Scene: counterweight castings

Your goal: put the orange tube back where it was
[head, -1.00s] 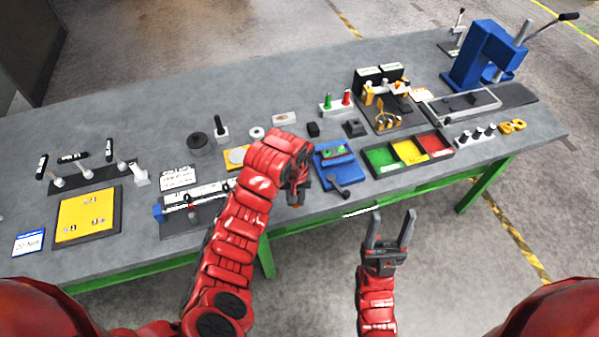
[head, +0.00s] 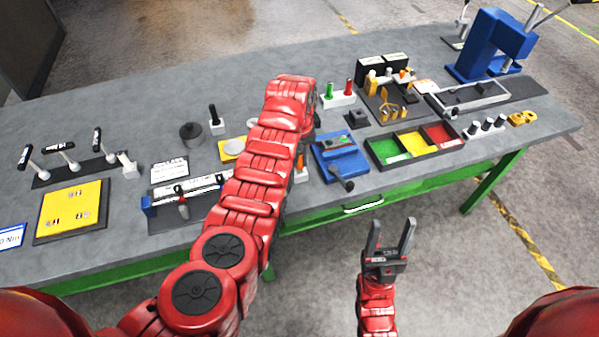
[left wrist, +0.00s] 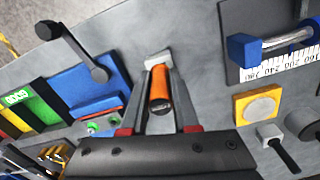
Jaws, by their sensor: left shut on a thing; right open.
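The orange tube (left wrist: 160,92) is between the two fingers of my left gripper (left wrist: 161,98) in the left wrist view, and the gripper is shut on it. A small patch of the orange tube (head: 301,161) shows beside my red left arm in the head view, where the arm hides most of that gripper. A small white block (left wrist: 158,60) appears at the tube's far end in the wrist view. I cannot tell whether tube and block touch. My right gripper (head: 388,242) is open and empty in front of the table.
The blue fixture with a black-knobbed lever (head: 338,156) stands just right of my left gripper. A tray with green, yellow and red compartments (head: 414,158) lies further right. A scale rail (head: 165,202) lies left of my arm. The grey table (head: 120,105) is clear at the back left.

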